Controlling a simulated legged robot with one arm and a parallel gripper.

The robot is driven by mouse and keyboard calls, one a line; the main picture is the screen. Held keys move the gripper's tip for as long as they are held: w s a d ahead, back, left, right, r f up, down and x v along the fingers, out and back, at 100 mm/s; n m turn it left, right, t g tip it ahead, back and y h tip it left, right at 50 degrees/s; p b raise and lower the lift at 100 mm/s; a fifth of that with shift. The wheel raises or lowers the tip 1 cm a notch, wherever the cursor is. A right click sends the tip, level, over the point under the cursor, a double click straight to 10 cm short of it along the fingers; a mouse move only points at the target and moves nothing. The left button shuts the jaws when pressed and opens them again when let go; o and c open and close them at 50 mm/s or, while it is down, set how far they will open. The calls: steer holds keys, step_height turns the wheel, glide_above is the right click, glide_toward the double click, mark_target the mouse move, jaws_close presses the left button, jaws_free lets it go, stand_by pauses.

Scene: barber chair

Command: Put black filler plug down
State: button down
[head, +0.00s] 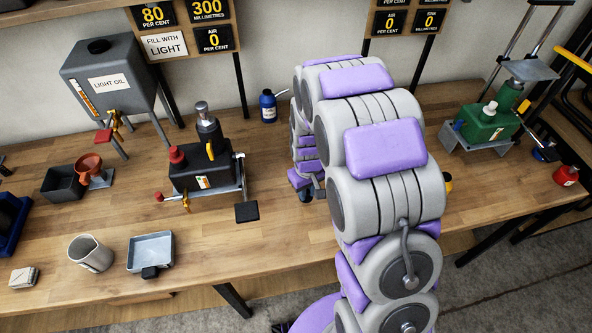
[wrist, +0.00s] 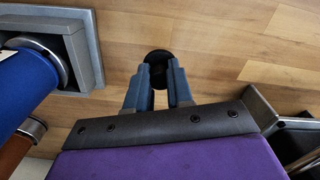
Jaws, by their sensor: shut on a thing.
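The black filler plug (wrist: 158,56) is a dark round piece at the fingertips in the wrist view. My gripper (wrist: 159,72) has its two blue-grey fingers shut on it. Wood worktop shows around the plug; I cannot tell whether the plug touches it. In the head view my grey and purple arm hides most of the gripper, and I cannot make out the plug there.
On the worktop (head: 120,205) stand a black machine (head: 203,173), a light oil tank (head: 105,70), a blue bottle (head: 268,107), a beaker (head: 91,254), a grey tray (head: 150,250) and a green machine (head: 487,122). Bare wood lies between the black machine and my arm.

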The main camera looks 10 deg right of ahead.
steer(key=w, duration=0.4)
steer(key=w+b, duration=0.1)
steer(key=w, duration=0.3)
steer(key=w+f, duration=0.1)
steer(key=w, duration=0.3)
steer(key=shift+d+f, duration=0.1)
steer(key=shift+d, duration=0.2)
steer(key=shift+f+b, duration=0.6)
steer(key=shift+f, duration=1.1)
steer(key=shift+f, duration=0.1)
steer(key=c, duration=1)
jaws_free()
step_height(320, 180, up, 12)
steer(key=p, duration=0.2)
steer(key=s+r+m, duration=0.1)
steer(key=s+r, duration=0.5)
steer(key=s, duration=0.3)
steer(key=s+r+m, duration=0.1)
steer(key=s+r, duration=0.5)
steer(key=s, duration=0.3)
steer(key=s+r+m+g, duration=0.1)
steer(key=s+r, duration=0.1)
steer(key=s, duration=2.2)
steer(key=shift+m+g, duration=0.3)
steer(key=shift+g, duration=0.1)
